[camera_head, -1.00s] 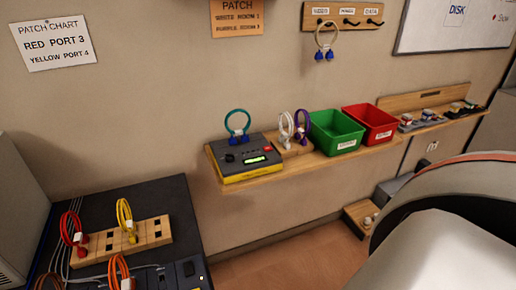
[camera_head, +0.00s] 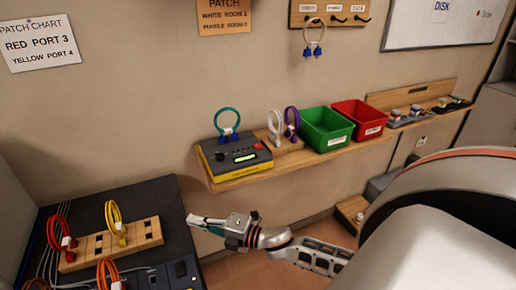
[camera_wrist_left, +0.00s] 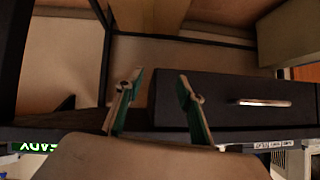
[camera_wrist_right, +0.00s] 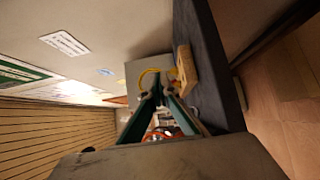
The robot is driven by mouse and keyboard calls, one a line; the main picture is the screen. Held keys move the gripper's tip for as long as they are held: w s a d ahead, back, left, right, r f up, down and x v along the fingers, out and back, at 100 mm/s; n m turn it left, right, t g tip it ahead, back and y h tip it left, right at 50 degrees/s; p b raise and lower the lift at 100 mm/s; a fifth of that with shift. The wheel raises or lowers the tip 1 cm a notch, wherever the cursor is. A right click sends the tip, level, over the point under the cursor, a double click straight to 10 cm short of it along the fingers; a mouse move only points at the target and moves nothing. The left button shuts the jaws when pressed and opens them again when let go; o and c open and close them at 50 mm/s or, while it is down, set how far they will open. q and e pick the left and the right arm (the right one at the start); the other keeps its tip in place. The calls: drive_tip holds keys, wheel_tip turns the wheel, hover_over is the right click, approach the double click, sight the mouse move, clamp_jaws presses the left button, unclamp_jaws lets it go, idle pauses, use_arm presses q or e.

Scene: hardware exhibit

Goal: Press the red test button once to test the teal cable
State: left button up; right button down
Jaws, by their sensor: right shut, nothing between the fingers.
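The tester (camera_head: 236,170), a grey and yellow box with a lit green display, sits on the wooden wall shelf. Its small red button (camera_head: 257,147) is on the top right of the panel. The teal cable (camera_head: 227,110) stands as an upright loop with its blue plugs (camera_head: 229,136) at the tester's back edge. My right gripper (camera_head: 191,221) is shut and empty, below and in front of the tester, apart from it. It also shows shut in the right wrist view (camera_wrist_right: 159,90). My left gripper (camera_wrist_left: 159,80) is open and empty in the left wrist view, facing a dark drawer.
White and purple cables (camera_head: 291,120) stand right of the tester, then a green bin (camera_head: 327,128) and a red bin (camera_head: 362,118). A black cabinet at lower left carries a wooden port block (camera_head: 146,231) with red and yellow cables. Open space lies before the shelf.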

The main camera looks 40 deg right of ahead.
drive_tip(key=w+d+r+n+g+y, duration=0.25)
drive_tip(key=w+r+n, duration=0.3)
drive_tip(key=n, duration=0.55)
drive_tip(key=w+d+r+n+g+h, duration=0.1)
drive_tip(key=d+r+n, duration=0.1)
drive_tip(key=d+n, duration=0.2)
drive_tip(key=w+d+r+n+g+h+b, duration=0.1)
drive_tip(key=w+d+r+n+g, duration=0.1)
drive_tip(key=d, duration=0.4)
drive_tip(key=w+d+r+n+g+h, duration=0.1)
drive_tip(key=d+r+n, duration=0.3)
drive_tip(key=d+n, duration=0.1)
drive_tip(key=shift+w+d+n, duration=0.15)
drive_tip(key=shift+d+n, duration=0.05)
drive_tip(key=shift+n, duration=0.2)
use_arm(q)
drive_tip(key=shift+w+d+r+h+b, duration=0.15)
drive_tip(key=shift+w+d+b, duration=0.05)
drive_tip(key=shift+d, duration=0.25)
drive_tip(key=shift+w+d+r+h+b, duration=0.1)
drive_tip(key=shift+w+d+h+b, duration=0.1)
drive_tip(key=shift+d, duration=0.25)
use_arm(e)
drive_tip(key=s+d+r+n+h, duration=0.1)
drive_tip(key=d+r+h, duration=0.3)
drive_tip(key=d, duration=1.1)
wheel_tip(320, 180, up, 3)
drive_tip(key=shift+d+f+n, duration=0.2)
drive_tip(key=shift+d+n, duration=0.1)
drive_tip(key=shift+n, duration=0.5)
